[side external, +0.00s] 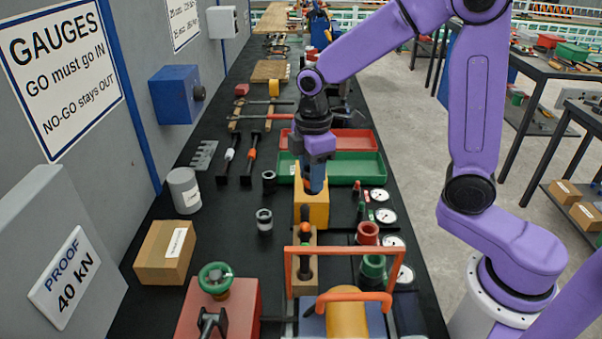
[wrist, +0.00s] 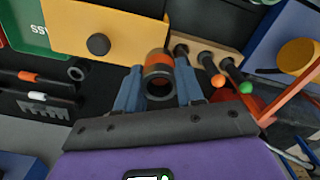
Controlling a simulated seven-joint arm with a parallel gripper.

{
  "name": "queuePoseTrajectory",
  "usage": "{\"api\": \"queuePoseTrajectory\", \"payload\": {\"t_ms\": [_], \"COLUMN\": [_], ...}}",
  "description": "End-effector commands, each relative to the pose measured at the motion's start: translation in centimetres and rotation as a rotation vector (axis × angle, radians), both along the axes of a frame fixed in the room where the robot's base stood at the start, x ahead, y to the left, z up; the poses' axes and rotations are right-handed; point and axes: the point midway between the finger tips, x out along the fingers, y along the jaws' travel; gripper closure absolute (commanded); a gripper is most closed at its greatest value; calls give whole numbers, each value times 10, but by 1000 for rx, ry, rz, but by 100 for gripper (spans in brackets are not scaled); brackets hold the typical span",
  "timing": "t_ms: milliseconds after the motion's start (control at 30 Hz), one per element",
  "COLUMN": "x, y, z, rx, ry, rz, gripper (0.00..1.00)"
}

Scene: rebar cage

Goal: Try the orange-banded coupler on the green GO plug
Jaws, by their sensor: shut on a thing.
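The orange-banded coupler (wrist: 158,70), a dark hollow cylinder with an orange band, sits between my gripper's blue fingers in the wrist view, its open end showing. My gripper (wrist: 157,92) is shut on it. In the side view my gripper (side external: 313,185) is at the yellow block (side external: 312,212), and I cannot make out the coupler there. The green-tipped plug (wrist: 245,87) lies to the right of the coupler in the wrist view, beside an orange-tipped plug (wrist: 218,80). Both extend from a wooden rack (wrist: 205,48). The coupler is apart from both plugs.
An orange frame (side external: 290,265) stands close to the rack. Green (side external: 345,180) and red (side external: 350,147) trays lie behind the yellow block. A grey coupler (side external: 264,220) and a cardboard box (side external: 165,252) stand to the left. Round gauges (side external: 386,215) line the right side.

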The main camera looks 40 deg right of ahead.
Motion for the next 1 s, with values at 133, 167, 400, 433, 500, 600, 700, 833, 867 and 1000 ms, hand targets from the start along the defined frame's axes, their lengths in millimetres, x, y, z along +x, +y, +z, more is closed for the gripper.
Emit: {"api": "queuePoseTrajectory", "payload": {"t_ms": [133, 167, 400, 433, 500, 600, 700, 833, 867, 1000], "x": [-6, -6, -16, -19, -24, -32, -40, -49, -51, -57], "y": [-5, -8, -42, -48, -60, -76, -90, -102, -105, -111], "z": [2, 3, 3, 3, 4, 4, 4, 4, 4, 4], "rx": [0, 0, 0, 0, 1, 0, 0, 1, 1, 0], "ry": [0, 0, 0, 0, -1, 0, 0, -1, -1, 0], "rz": [2, 2, 24, 28, 37, 50, 61, 74, 76, 84], "gripper": [100, 100, 100, 100, 100, 100, 100, 100, 100, 100]}}
